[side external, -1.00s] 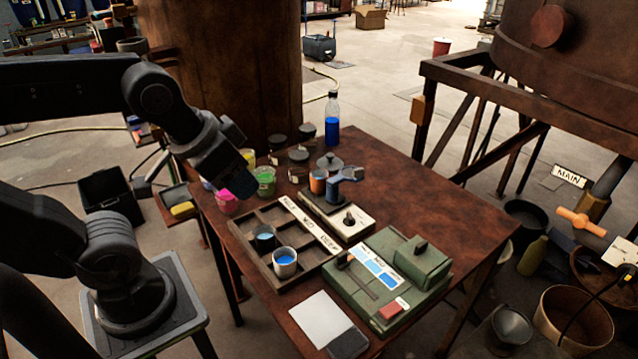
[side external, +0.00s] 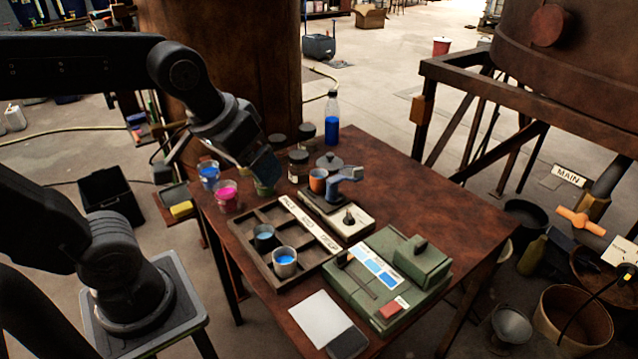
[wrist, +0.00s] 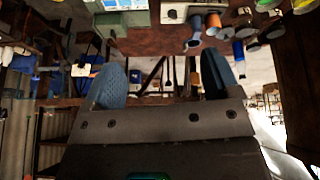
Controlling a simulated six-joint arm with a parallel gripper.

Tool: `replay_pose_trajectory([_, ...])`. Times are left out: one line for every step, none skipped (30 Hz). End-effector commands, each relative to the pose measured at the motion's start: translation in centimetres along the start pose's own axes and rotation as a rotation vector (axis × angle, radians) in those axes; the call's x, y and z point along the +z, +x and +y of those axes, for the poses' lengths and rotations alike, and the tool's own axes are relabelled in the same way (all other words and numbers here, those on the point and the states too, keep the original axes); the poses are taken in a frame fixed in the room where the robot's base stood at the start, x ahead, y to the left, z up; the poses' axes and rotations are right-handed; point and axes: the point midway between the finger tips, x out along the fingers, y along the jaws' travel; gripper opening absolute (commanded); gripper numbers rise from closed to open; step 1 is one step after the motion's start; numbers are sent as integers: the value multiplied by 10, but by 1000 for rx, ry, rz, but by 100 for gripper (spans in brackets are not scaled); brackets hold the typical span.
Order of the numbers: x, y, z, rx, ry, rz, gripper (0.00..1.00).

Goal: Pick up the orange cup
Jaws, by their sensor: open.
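In the wrist view the orange cup (wrist: 213,21) shows near the top edge, right of centre, in an upside-down-looking picture. My gripper (side external: 268,170) is left of the orange cup in the side view, apart from it, over the coloured cups. Its two fingers stand wide apart in the wrist view (wrist: 166,68), with nothing between them. The gripper partly hides a green cup (side external: 263,188).
A blue cup (side external: 209,173) and a pink cup (side external: 227,196) stand at the table's left edge. Dark-lidded jars (side external: 299,168) and a blue bottle (side external: 332,120) stand behind. A compartment tray (side external: 262,262) and a green box (side external: 385,285) are in front. The table's right side is clear.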

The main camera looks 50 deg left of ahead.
Motion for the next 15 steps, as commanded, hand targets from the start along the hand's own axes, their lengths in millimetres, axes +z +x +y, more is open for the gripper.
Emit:
replay_pose_trajectory([-18, 4, -3, -14, -84, -26, 82])
replay_pose_trajectory([-28, 7, -4, -22, -144, -40, 82])
replay_pose_trajectory([-43, 12, -8, -35, -226, -60, 82])
replay_pose_trajectory([-54, 16, -10, -46, -288, -75, 82])
replay_pose_trajectory([-65, 20, -13, -56, -350, -87, 82])
replay_pose_trajectory([-79, 27, -17, -71, -433, -103, 82])
replay_pose_trajectory([-89, 33, -21, -83, -496, -116, 82])
replay_pose_trajectory([-99, 39, -25, -96, -558, -128, 82])
replay_pose_trajectory([-112, 48, -30, -113, -641, -143, 82])
replay_pose_trajectory([-122, 56, -35, -127, -703, -153, 82])
replay_pose_trajectory([-131, 64, -40, -142, -766, -165, 82])
replay_pose_trajectory([-142, 75, -47, -162, -849, -178, 82])
replay_pose_trajectory([-151, 84, -53, -177, -911, -187, 82])
replay_pose_trajectory([-158, 94, -59, -193, -972, -197, 82])
replay_pose_trajectory([-168, 107, -67, -216, -1055, -208, 82])
